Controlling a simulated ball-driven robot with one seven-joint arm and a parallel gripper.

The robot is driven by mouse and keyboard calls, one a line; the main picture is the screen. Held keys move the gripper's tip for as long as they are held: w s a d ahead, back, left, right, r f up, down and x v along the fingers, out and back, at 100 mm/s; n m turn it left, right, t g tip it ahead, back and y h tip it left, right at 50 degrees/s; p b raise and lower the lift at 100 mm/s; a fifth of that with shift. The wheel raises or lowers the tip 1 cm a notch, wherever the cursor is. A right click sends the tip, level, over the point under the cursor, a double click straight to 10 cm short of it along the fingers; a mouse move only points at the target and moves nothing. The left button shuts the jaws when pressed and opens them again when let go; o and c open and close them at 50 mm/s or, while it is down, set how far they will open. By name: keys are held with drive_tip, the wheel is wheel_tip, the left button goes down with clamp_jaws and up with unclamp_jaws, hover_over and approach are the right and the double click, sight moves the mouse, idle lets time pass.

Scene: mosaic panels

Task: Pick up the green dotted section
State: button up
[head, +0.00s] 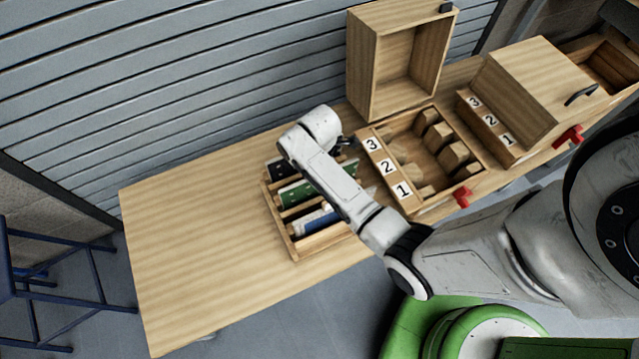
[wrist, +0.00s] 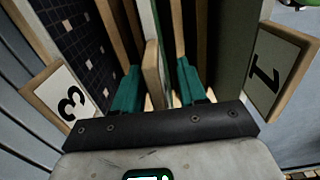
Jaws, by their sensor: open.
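In the head view, a green panel (head: 295,192) stands in the middle of the wooden rack (head: 296,250) on the table. My arm hides its right part. A black dotted panel (head: 278,169) is behind it and a blue one (head: 317,221) in front. In the wrist view, my gripper (wrist: 158,66) is open over the rack. Its two teal fingers stand apart, with a wooden divider (wrist: 152,75) and a thin pale edge between them. A dark dotted panel (wrist: 78,42) is left of the fingers.
A numbered open box of wooden blocks (head: 438,160) stands right of the rack, with an upright open box (head: 362,65) behind. A closed box (head: 530,85) is further right. Red clamps (head: 463,197) sit at the front edge. The table's left part (head: 190,230) is clear.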

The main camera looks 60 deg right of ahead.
drive_tip(key=shift+c, duration=0.3)
clamp_jaws()
drive_tip(key=shift+w+r, duration=0.1)
idle(1.0)
